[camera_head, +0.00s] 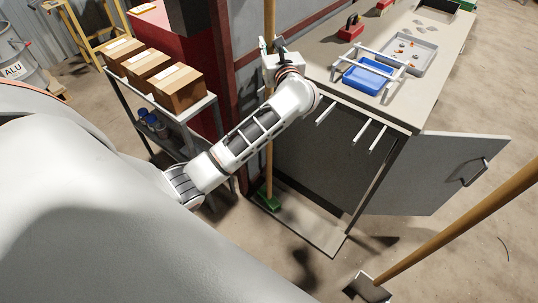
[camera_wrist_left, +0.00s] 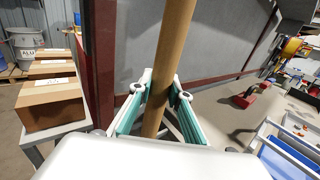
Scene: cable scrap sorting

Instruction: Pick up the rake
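A long wooden pole (camera_head: 268,158) stands nearly upright beside the workbench, with a green head (camera_head: 267,197) on the floor. I take it for the rake, but no tines can be made out. My left gripper (camera_head: 272,48) is at the upper part of this pole. In the left wrist view the pole (camera_wrist_left: 172,40) passes between the two teal fingers (camera_wrist_left: 160,92). The gaps beside it are narrow, and whether the fingers press on it cannot be told. A second wooden pole (camera_head: 455,227) with a dark flat head (camera_head: 369,287) slants at lower right. My right gripper is out of view.
The workbench (camera_head: 395,105) holds a blue tray (camera_head: 367,76), a grey tray (camera_head: 411,52) and red-based items (camera_head: 351,29). Its cabinet door (camera_head: 432,177) stands open. A shelf (camera_head: 150,112) with cardboard boxes (camera_head: 178,87) is left of the pole. A red post (camera_wrist_left: 100,70) is close to the gripper.

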